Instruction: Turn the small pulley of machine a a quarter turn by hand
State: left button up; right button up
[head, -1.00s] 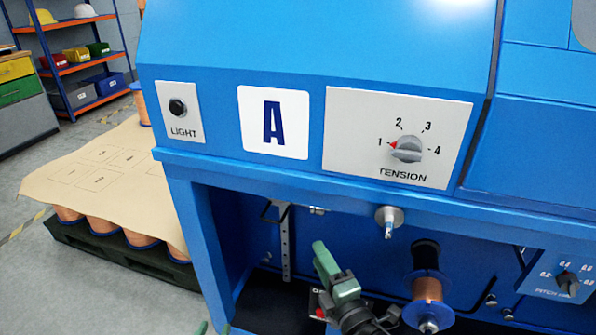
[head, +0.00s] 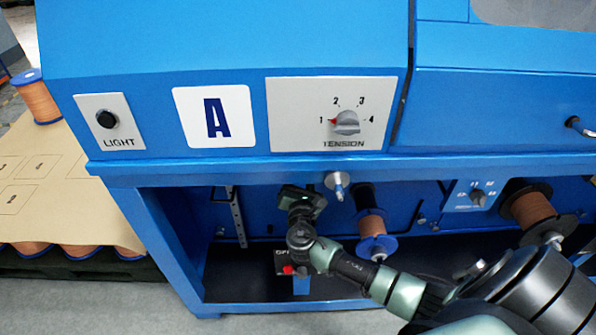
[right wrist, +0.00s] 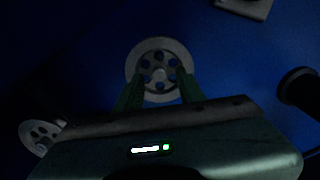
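In the head view machine A (head: 215,117) is a blue cabinet with an open bay below its panel. My right gripper (head: 300,193) reaches into this bay, left of a metal knob; its fingertips are hard to see there. In the right wrist view a grey pulley with round holes (right wrist: 158,52) is on the dark blue wall, straight ahead of my right gripper (right wrist: 161,78). The two green fingers are apart and overlap its lower left and lower right edges; contact cannot be told. A second holed pulley (right wrist: 38,132) is at lower left, partly hidden. My left gripper is out of view.
A metal knob (head: 338,182) and a copper spool (head: 371,226) are close to the right of my gripper. The blue ledge (head: 250,170) runs above it. A red button box (head: 288,268) sits below. Another copper spool (head: 532,208) is further right.

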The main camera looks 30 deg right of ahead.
jog(key=shift+w+d, duration=0.25)
jog(key=shift+w, duration=0.1)
grip_shut()
